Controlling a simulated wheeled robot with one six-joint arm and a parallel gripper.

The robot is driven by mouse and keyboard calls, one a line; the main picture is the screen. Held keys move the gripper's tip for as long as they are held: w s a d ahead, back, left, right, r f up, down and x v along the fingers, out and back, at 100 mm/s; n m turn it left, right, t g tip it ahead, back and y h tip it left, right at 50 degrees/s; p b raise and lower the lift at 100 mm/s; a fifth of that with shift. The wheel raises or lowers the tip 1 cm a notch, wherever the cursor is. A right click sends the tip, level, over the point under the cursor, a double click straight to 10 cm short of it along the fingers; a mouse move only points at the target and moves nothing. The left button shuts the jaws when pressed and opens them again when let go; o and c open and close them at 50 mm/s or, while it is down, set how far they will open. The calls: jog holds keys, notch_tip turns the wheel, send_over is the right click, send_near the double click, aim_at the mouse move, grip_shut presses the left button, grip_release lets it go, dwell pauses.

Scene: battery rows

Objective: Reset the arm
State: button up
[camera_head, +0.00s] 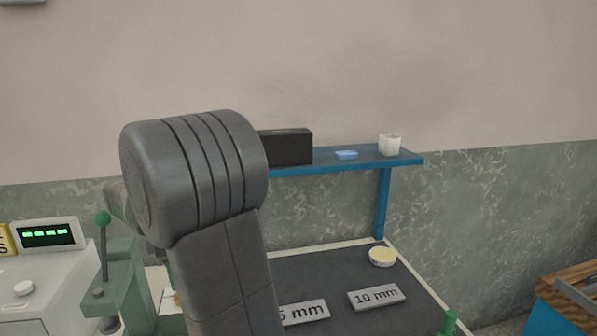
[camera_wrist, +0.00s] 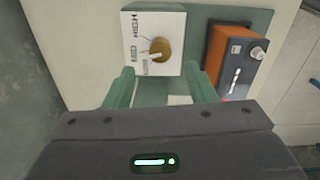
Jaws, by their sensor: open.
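My arm (camera_head: 215,200) rises through the middle of the head view, its thick grey joint in front of the wall and part of the shelf. My gripper is hidden in the head view. In the wrist view my gripper (camera_wrist: 159,70) is open, with two green fingers apart and nothing seen between them but the surface beyond. A dial plate (camera_wrist: 153,40) marked HIGH and MID, with a brass-coloured knob, lies beyond the fingertips. I cannot tell the distance to it.
An orange-and-black device (camera_wrist: 234,60) is beside the dial. A white display box (camera_head: 48,236) and a green lever (camera_head: 102,250) stand at left. A blue shelf (camera_head: 345,166) holds a black box (camera_head: 290,147) and white cup (camera_head: 389,145). A dark mat (camera_head: 340,272) bears a 10 mm plate (camera_head: 375,297).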

notch_tip(320, 180, up, 7)
notch_tip(320, 180, down, 14)
jog(key=shift+r+b, duration=0.1)
jog(key=shift+b, duration=0.4)
jog(key=n+b, duration=0.2)
jog(key=n, duration=0.3)
jog(key=shift+b, duration=0.4)
jog(key=n+b, duration=0.3)
jog(key=n, duration=0.1)
notch_tip(320, 180, up, 14)
jog(key=p, duration=0.3)
jog(key=shift+d+r, duration=0.1)
jog(key=shift+d, duration=0.05)
